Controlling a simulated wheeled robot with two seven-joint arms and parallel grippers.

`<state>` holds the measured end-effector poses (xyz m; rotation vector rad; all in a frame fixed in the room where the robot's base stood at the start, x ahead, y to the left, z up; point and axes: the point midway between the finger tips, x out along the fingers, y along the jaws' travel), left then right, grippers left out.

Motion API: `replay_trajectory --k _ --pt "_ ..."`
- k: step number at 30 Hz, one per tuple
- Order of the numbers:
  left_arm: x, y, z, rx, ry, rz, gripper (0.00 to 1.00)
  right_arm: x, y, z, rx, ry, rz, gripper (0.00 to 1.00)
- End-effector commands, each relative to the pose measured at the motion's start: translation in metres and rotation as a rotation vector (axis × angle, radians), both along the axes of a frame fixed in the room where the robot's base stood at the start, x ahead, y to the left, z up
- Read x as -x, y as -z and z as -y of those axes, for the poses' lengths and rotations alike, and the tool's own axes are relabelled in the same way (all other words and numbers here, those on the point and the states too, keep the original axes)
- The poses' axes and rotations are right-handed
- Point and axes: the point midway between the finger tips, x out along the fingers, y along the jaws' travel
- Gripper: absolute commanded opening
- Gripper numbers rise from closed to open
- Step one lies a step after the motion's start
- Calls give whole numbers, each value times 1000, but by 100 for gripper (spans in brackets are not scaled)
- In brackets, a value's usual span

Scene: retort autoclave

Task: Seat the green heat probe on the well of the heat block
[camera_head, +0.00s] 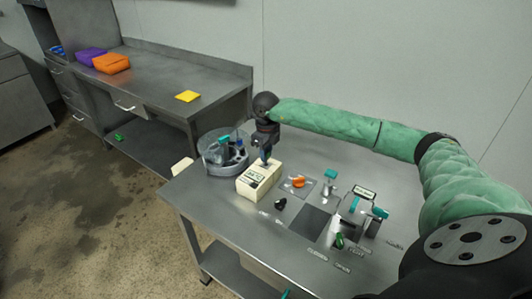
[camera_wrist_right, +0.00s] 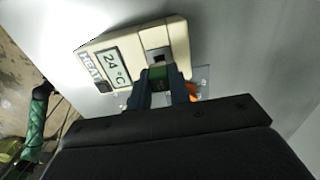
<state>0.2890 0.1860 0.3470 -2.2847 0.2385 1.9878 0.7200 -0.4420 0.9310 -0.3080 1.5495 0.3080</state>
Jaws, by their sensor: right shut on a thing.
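The heat block (camera_head: 254,183) is a cream box on the near steel table. In the right wrist view, the heat block (camera_wrist_right: 178,35) shows a display reading 24 °C and a small metal plate with a dark well (camera_wrist_right: 158,54). My right gripper (camera_head: 266,154) points down over the block's far end. In the wrist view the gripper (camera_wrist_right: 160,88) is shut on the green heat probe (camera_wrist_right: 157,75). The probe appears beside the well's near edge; its lower end is hidden, so I cannot tell whether they touch. My left gripper is not seen.
A round grey device (camera_head: 215,158) stands close left of the block. An orange knob (camera_head: 298,182), a black knob (camera_head: 280,203) and several teal-handled fixtures (camera_head: 379,213) stand to the right. The table's front left strip is clear.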

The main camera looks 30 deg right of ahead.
Motion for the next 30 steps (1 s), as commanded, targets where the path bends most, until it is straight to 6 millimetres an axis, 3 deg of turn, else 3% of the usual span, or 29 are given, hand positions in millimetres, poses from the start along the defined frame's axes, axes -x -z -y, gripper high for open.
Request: replay_trajectory --k 30 --pt "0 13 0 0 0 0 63 0 14 0 0 0 0 0"
